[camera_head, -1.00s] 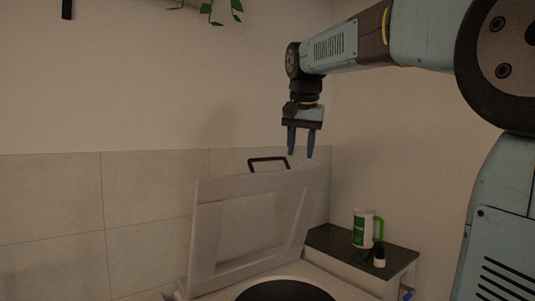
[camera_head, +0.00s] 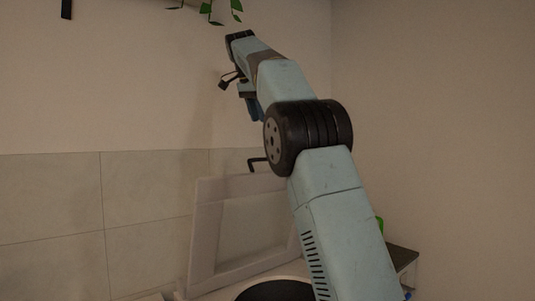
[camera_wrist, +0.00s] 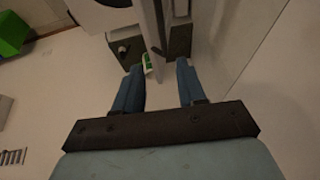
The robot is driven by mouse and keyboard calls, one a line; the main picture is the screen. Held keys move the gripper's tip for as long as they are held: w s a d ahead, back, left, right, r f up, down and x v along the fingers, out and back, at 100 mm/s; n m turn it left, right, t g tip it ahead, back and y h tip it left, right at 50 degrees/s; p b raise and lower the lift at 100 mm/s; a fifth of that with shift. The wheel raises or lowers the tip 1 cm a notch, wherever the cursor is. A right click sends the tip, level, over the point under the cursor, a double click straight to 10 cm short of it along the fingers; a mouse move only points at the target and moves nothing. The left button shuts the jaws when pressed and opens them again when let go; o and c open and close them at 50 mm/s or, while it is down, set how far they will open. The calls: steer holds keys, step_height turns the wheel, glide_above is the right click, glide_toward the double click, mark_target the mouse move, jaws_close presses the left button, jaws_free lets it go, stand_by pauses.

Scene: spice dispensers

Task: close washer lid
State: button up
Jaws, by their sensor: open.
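The washer lid (camera_head: 206,240) is a pale frame with a recessed panel, standing open and tilted up at the back of the washer. A dark handle (camera_head: 257,162) sticks up at its top edge. My gripper (camera_head: 255,108) is above the lid in the head view, partly hidden behind my arm. In the wrist view my gripper (camera_wrist: 159,68) has its two blue fingers apart with nothing held. There the lid (camera_wrist: 148,28) shows nearly edge-on beyond the fingers. The dark round washer opening (camera_head: 275,291) is below the lid, partly cut off.
A dark shelf (camera_head: 402,257) stands right of the washer, partly behind my arm. A green box (camera_wrist: 12,33) is on the left in the wrist view. Leaves (camera_head: 210,9) hang above. Walls close off the back and right.

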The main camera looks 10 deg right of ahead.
steer(key=x, duration=1.3)
steer(key=shift+w+a+f, duration=0.2)
steer(key=shift+w+f, duration=0.1)
steer(key=shift+f, duration=0.05)
jaws_close()
stand_by(0.4)
